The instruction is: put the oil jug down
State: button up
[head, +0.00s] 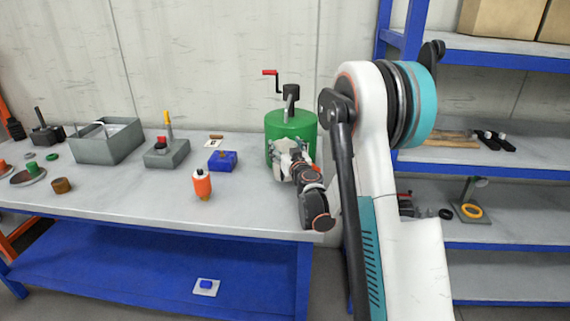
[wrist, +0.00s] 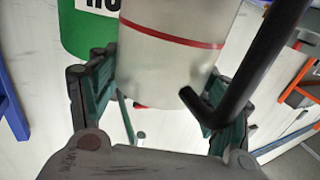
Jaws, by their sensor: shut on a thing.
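The oil jug (wrist: 170,60) is a pale, translucent cylinder with a red line around it and a black bar-like part (wrist: 255,70) at its right, in the wrist view. My gripper (wrist: 158,103) has its dark green-padded fingers on either side of the jug and is shut on it. In the head view my gripper (head: 287,155) is in front of the green drum (head: 290,126), above the right end of the bench (head: 130,205). The jug is largely hidden or hard to make out there. I cannot tell whether its base touches the bench.
The green drum, with a red-handled crank on top, is close to the jug at left in the wrist view (wrist: 88,30). An orange bottle (head: 202,184), a blue block (head: 222,161) and a grey bin (head: 107,142) stand to the left. The front middle of the bench is clear.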

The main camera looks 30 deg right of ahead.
jog(key=shift+f+b, duration=0.8)
jog(key=shift+f, duration=1.2)
jog(key=shift+s+r, duration=0.1)
jog(key=o, duration=1.8)
